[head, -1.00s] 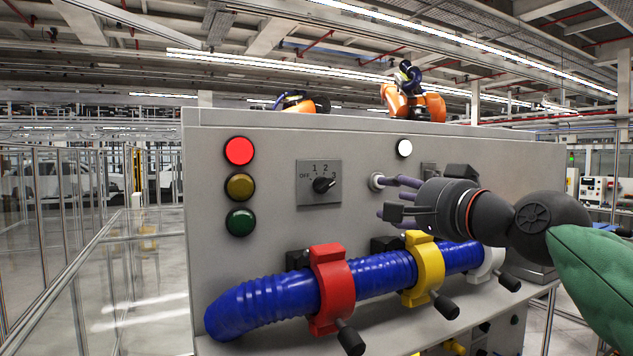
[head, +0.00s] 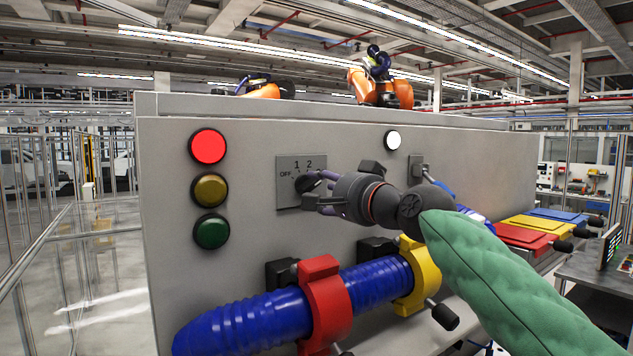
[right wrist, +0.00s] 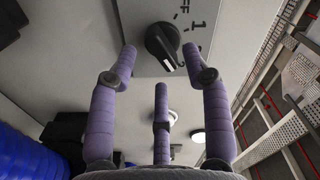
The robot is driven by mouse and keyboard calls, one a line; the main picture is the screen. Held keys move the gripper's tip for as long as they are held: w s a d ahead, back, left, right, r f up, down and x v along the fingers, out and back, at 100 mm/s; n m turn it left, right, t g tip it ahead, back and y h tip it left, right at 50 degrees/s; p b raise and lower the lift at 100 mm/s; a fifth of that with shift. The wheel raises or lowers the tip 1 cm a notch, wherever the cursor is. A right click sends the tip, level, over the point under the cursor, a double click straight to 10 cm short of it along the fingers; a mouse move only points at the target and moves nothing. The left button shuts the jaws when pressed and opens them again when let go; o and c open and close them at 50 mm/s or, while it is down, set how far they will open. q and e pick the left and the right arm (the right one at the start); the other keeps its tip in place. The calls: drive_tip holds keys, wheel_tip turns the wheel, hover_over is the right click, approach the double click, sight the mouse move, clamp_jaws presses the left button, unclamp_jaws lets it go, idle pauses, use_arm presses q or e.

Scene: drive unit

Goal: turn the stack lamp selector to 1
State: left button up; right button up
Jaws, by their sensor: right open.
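The selector plate (head: 287,170) with OFF, 1 and 2 visible is on the grey panel; its 3 is hidden by my gripper in the head view. The black selector knob (right wrist: 162,42) shows in the right wrist view, its pointer away from OFF and 1, seemingly toward 3. My right gripper (head: 316,192) is open at the knob. In the right wrist view my purple fingertips (right wrist: 160,58) lie on either side of the knob, with gaps visible; depth contact cannot be told. The red lamp (head: 208,146) is lit; the yellow (head: 210,190) and green (head: 212,231) lamps look dark. My left gripper is out of view.
A blue hose (head: 245,325) runs below the selector, held by a red clamp (head: 325,300) and a yellow clamp (head: 418,275) with protruding handles. A lit white lamp (head: 393,140) is at the upper right. Bare panel surrounds the plate's left side.

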drive_tip(key=shift+p+x, duration=0.3)
drive_tip(key=shift+x, duration=0.9)
clamp_jaws()
